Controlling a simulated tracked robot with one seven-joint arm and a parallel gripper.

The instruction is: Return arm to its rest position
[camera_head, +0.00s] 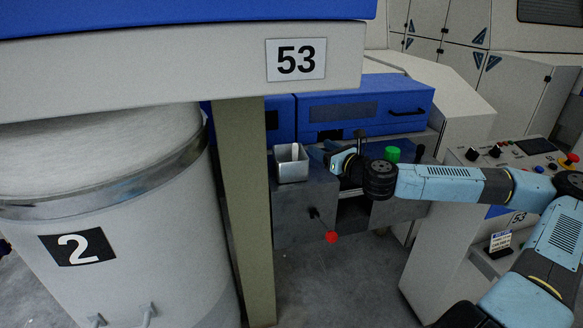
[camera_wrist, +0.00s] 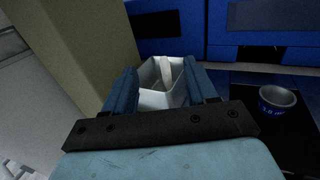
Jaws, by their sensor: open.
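My arm reaches in from the right in the head view, over the grey machine ledge (camera_head: 300,215). My gripper (camera_head: 322,152) is at its far end, beside a square metal container (camera_head: 291,170). In the wrist view my gripper (camera_wrist: 158,70) is open, with its two blue fingers apart. The metal container (camera_wrist: 157,100) shows between and beyond the fingers. A whitish strip (camera_wrist: 165,72) stands inside it. The fingers look empty; whether they touch the container cannot be told.
A small grey cup (camera_wrist: 278,97) with a blue band stands on a dark surface at right. A post (camera_head: 243,210) and white can marked 2 (camera_head: 110,270) stand left. A red-tipped lever (camera_head: 331,237) sticks out in front. A control panel (camera_head: 520,155) is at right.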

